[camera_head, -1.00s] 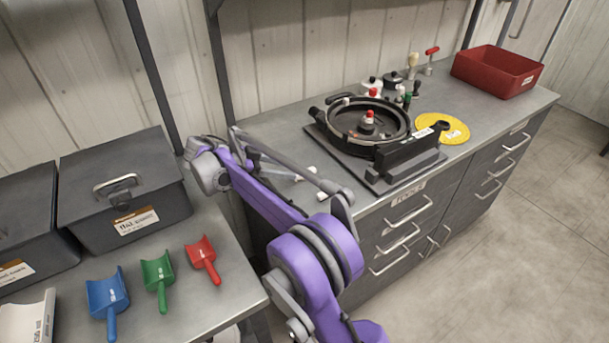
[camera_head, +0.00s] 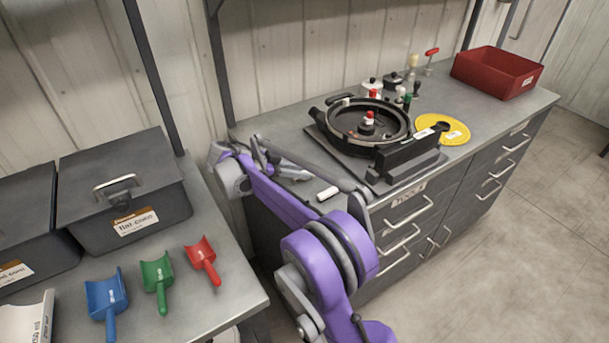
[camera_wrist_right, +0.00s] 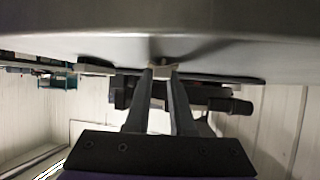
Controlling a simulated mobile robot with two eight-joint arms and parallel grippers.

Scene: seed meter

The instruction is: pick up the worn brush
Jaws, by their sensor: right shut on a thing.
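My right gripper (camera_head: 298,174) is at the near left end of the counter, low over its top, partly behind my purple arm. In the right wrist view its two fingers (camera_wrist_right: 162,88) are closed on a small pale piece (camera_wrist_right: 162,73), which I take to be the worn brush; only a small part shows between the tips. A second small white block (camera_head: 327,193) lies on the counter just right of the gripper; I cannot tell exactly what it is. My left gripper is not in view.
The black round seed meter (camera_head: 368,125) stands on its base plate right of the gripper. A yellow disc (camera_head: 455,133), several small knobbed parts and a red bin (camera_head: 497,72) are farther right. Blue (camera_head: 106,293), green and red scoops lie on the left bench beside dark lidded boxes.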

